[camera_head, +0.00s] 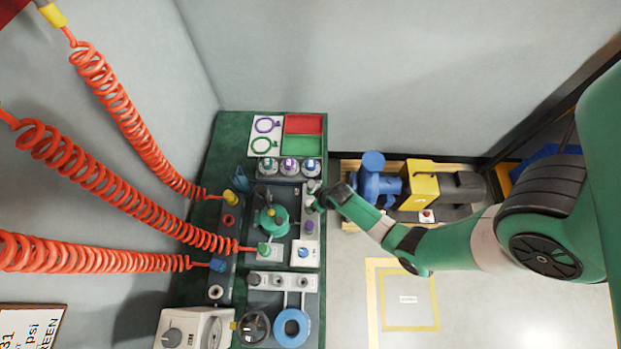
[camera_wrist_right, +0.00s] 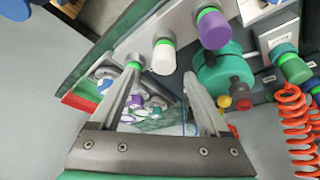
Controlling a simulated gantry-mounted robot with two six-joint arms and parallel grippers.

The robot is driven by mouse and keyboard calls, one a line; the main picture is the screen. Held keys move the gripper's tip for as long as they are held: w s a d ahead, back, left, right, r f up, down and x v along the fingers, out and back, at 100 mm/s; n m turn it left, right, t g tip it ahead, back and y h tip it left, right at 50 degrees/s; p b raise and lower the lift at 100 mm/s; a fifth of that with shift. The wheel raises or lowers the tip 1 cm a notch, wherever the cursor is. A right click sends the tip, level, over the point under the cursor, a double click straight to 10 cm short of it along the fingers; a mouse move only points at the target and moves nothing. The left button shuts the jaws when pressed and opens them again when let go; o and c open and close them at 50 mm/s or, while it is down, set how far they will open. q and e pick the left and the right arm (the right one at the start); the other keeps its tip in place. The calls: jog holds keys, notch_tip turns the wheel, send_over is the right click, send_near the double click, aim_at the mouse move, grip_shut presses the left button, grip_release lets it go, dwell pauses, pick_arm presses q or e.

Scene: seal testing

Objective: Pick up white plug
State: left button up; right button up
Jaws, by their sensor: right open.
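The white plug (camera_wrist_right: 164,56) has a green ring and stands in a light grey rack in the right wrist view, between a purple plug (camera_wrist_right: 213,29) and a grey one (camera_wrist_right: 134,62). My right gripper (camera_wrist_right: 165,79) is open and empty. Its two fingers point toward the rack, and the white plug shows beyond the gap between the fingertips. The left finger's tip overlaps the grey plug in the picture; I cannot tell if they touch. In the head view my right gripper (camera_head: 322,192) is over the rack's upper end and partly hides the plugs there. My left gripper is not in view.
A green round fixture (camera_head: 272,217) stands left of the rack. Grey bottles (camera_head: 288,167) stand above it, near red (camera_head: 304,123) and green (camera_head: 303,145) trays. Coiled orange hoses (camera_head: 115,173) reach the board from the left. A blue pump (camera_head: 375,184) stands to the right.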

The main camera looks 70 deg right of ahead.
jog(key=shift+w+d+f, duration=0.1)
jog(key=shift+w+f, duration=0.1)
jog(key=shift+f, duration=0.1)
jog(key=b+x, duration=0.2)
jog(key=x, duration=0.1)
jog(key=b+x, duration=0.1)
jog(key=x, duration=0.1)
jog(key=shift+w+a+f, duration=0.15)
jog(key=shift+a, duration=0.1)
grip_shut()
